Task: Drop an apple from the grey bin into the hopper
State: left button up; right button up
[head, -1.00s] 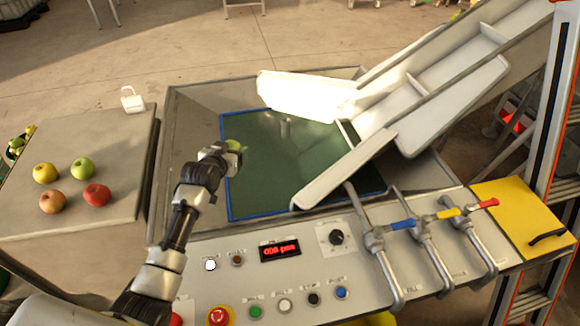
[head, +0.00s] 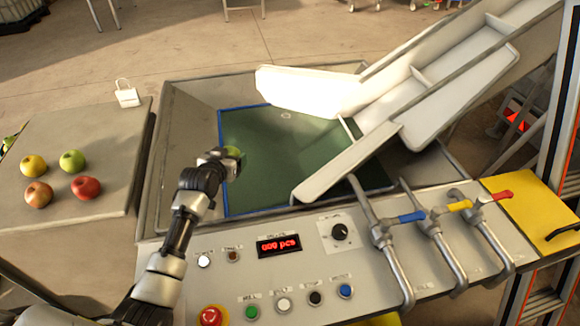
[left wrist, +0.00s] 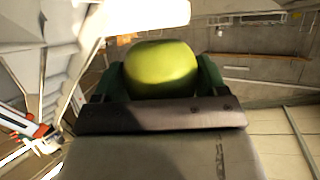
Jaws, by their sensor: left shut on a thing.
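My left gripper (head: 228,154) is shut on a green apple (head: 233,151) over the left part of the hopper. The apple also shows between the fingers in the left wrist view (left wrist: 160,68). The hopper (head: 185,120) is a wide grey trough with a green floor (head: 270,165) edged in blue. The grey bin is not in view. My right gripper is not in view.
Several apples, one of them a red apple (head: 86,187), lie on a grey surface (head: 95,130) at the left, near a white padlock-like object (head: 127,96). A white chute (head: 420,100) slopes into the hopper. A control panel (head: 300,275) with buttons and valve handles (head: 411,217) runs along the front.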

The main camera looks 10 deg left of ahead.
pick_arm(q)
jog(key=o, duration=1)
jog(key=shift+o, duration=0.2)
jog(key=shift+s, duration=0.1)
jog(key=v, duration=1)
jog(key=shift+s+r+p, duration=0.25)
jog(key=shift+p, duration=0.05)
